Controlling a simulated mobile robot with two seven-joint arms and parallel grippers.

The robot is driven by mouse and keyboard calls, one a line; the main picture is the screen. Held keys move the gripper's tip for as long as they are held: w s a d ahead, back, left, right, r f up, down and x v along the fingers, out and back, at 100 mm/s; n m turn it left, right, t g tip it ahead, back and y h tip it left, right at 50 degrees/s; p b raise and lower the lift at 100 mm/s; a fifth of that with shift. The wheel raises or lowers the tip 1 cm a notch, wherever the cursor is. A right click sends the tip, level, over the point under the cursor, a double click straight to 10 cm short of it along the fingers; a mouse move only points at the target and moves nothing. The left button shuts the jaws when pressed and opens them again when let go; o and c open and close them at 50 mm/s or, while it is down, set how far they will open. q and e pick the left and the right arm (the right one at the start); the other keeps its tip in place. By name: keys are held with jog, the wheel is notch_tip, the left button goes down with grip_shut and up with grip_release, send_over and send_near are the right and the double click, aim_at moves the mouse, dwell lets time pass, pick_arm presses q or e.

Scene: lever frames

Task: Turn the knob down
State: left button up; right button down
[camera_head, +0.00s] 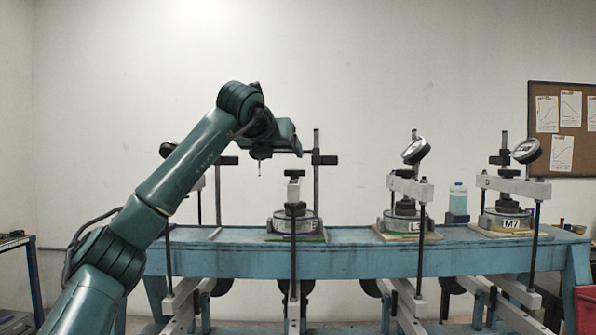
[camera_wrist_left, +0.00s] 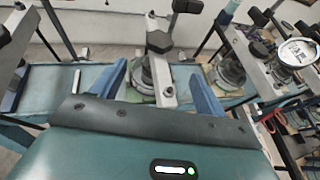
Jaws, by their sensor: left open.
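Lever frames stand in a row on a blue bench (camera_head: 350,258). The second from left has a black knob (camera_head: 294,173) above a round cell (camera_head: 296,222), with another black knob (camera_head: 330,160) on its tall post. My left arm reaches over the bench from the left, and my left gripper (camera_head: 288,140) is above and slightly behind this frame in the picture. In the left wrist view the gripper (camera_wrist_left: 157,70) is open, its two blue fingers apart and empty. A black knob (camera_wrist_left: 159,41) shows beyond and between them. Which knob the task means is unclear. My right gripper is not in view.
Two more frames with dial gauges (camera_head: 416,150) (camera_head: 526,151) stand to the right. A bottle (camera_head: 458,199) sits between them. A pinboard (camera_head: 565,130) hangs on the wall. Posts and hanging rods crowd the bench; the space above is mostly free.

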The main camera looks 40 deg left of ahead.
aim_at(295, 174)
pick_arm(q)
jog(key=p+x, duration=0.1)
jog(key=x, duration=0.3)
jog(key=p+x, duration=0.1)
jog(key=x, duration=0.3)
jog(key=p+x, duration=0.2)
jog(key=x, duration=0.2)
jog(key=shift+w+a+r, duration=0.1)
jog(key=shift+w+r, duration=0.1)
jog(key=shift+r, duration=0.05)
jog(key=shift+w+a+f, duration=0.15)
jog(key=shift+w+f, duration=0.05)
jog(key=shift+w, duration=0.1)
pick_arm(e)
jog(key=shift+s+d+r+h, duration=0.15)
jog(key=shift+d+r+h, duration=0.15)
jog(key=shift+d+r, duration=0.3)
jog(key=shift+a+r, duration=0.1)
pick_arm(q)
jog(key=c, duration=1)
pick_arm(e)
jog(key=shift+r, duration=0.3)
pick_arm(q)
jog(key=shift+p, duration=0.35)
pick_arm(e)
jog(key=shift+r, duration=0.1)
